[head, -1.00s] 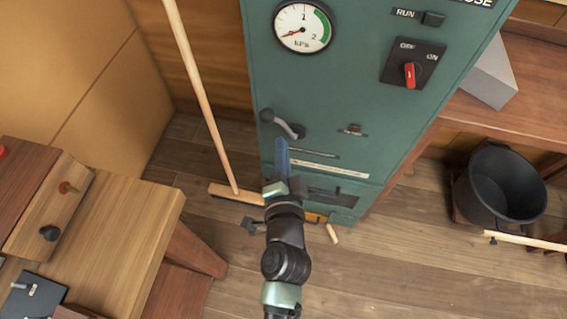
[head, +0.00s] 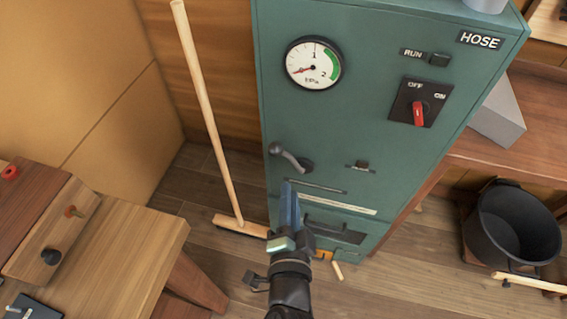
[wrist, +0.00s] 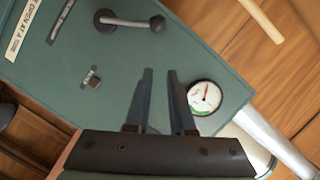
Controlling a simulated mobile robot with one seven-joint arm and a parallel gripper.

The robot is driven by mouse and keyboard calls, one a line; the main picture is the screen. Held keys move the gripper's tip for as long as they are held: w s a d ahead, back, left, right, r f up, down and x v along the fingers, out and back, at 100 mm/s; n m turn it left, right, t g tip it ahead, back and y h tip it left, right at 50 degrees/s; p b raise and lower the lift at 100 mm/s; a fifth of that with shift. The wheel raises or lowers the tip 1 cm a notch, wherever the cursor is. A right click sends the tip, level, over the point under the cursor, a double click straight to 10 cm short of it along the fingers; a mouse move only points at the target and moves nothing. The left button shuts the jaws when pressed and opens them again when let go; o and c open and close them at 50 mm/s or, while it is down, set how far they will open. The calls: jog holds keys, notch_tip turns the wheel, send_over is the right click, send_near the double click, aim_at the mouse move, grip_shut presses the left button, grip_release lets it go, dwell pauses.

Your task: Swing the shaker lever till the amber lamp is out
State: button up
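The shaker lever (head: 291,158) is a grey crank with a dark knob on the green cabinet front. Its knob points up and left from its hub in the head view. The lever also shows at the top of the wrist view (wrist: 130,22). My gripper (head: 288,186) is just below the lever in the head view, apart from it as far as I can tell. In the wrist view my two fingers (wrist: 160,72) stand a narrow gap apart with nothing between them. I see no lit amber lamp; a small dark square (head: 440,59) sits beside the RUN label.
A wooden bench (head: 120,245) stands at left, a black bucket (head: 512,225) at right.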

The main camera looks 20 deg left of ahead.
aim_at(274, 156)
jog(key=o, duration=0.7)
jog(key=f+b, duration=0.1)
jog(key=f+n+b, duration=0.1)
jog(key=w+f+n+b, duration=0.1)
jog(key=f, duration=0.1)
jog(key=shift+a+h, duration=0.4)
jog(key=shift+o, duration=0.5)
jog(key=a+f+n+b, duration=0.1)
jog(key=n+b, duration=0.1)
jog(key=w+a+f+n+t+b, duration=0.1)
jog(key=n+b, duration=0.1)
jog(key=b, duration=0.1)
jog(key=shift+w+a+f, duration=0.1)
jog(key=shift+w, duration=0.1)
jog(key=w+a+n, duration=0.1)
jog(key=w, duration=0.3)
jog(key=w+a+b, duration=0.1)
jog(key=w+a, duration=0.1)
jog(key=w, duration=0.2)
jog(key=w+a+n+t+b, duration=0.1)
jog(key=w, duration=0.4)
jog(key=shift+a+n, duration=0.3)
grip_shut()
